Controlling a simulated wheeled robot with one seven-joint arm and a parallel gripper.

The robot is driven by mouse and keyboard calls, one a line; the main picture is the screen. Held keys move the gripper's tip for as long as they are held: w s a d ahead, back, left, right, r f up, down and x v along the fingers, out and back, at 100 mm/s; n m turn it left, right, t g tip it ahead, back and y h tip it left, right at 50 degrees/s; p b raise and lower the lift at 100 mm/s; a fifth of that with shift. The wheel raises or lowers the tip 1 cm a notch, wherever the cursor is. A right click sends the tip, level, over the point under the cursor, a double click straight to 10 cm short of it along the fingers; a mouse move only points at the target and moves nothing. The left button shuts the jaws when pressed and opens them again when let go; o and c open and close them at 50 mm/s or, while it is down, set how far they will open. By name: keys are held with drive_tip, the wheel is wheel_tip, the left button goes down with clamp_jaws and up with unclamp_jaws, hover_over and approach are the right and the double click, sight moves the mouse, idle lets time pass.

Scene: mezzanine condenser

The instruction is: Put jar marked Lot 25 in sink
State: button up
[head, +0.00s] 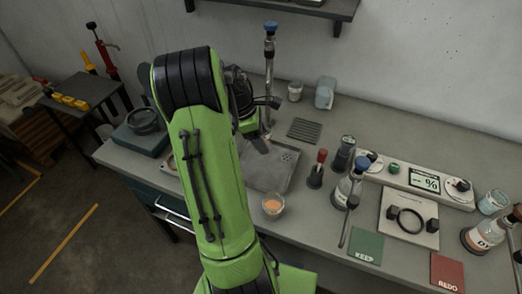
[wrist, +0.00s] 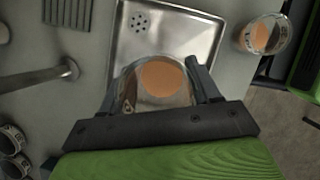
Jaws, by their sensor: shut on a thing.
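My gripper (wrist: 158,78) is shut on a clear glass jar (wrist: 158,98) with orange contents, seen in the wrist view. The jar is over the metal sink (wrist: 187,30), in line with its basin; its height above the bottom is unclear. A dark mark shows on the glass, but I cannot read a lot number. In the head view the sink (head: 268,172) is partly covered by my arm, and the held jar is hidden. A second jar (head: 272,205) with orange contents stands on the counter by the sink's front edge; it also shows in the wrist view (wrist: 262,37).
A tall tap (head: 269,75) rises behind the sink. A red-handled tool (head: 317,168), a blue-capped bottle (head: 348,185) and a control panel (head: 420,180) stand to the right. Green KEEP (head: 366,246) and red REDO (head: 447,272) mats lie at the front right.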

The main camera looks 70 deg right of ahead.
sight(270, 164)
drive_tip(key=shift+s+d, duration=0.45)
drive_tip(key=shift+d, duration=0.25)
drive_tip(key=f, duration=0.3)
drive_tip(key=f+b, duration=0.1)
drive_tip(key=f, duration=0.2)
drive_tip(key=f+b, duration=0.1)
drive_tip(key=f, duration=0.2)
drive_tip(key=shift+s+a+f, duration=0.15)
drive_tip(key=shift+a+f, duration=0.1)
drive_tip(key=shift+f, duration=0.1)
drive_tip(key=shift+f, duration=0.1)
drive_tip(key=o, duration=1.2)
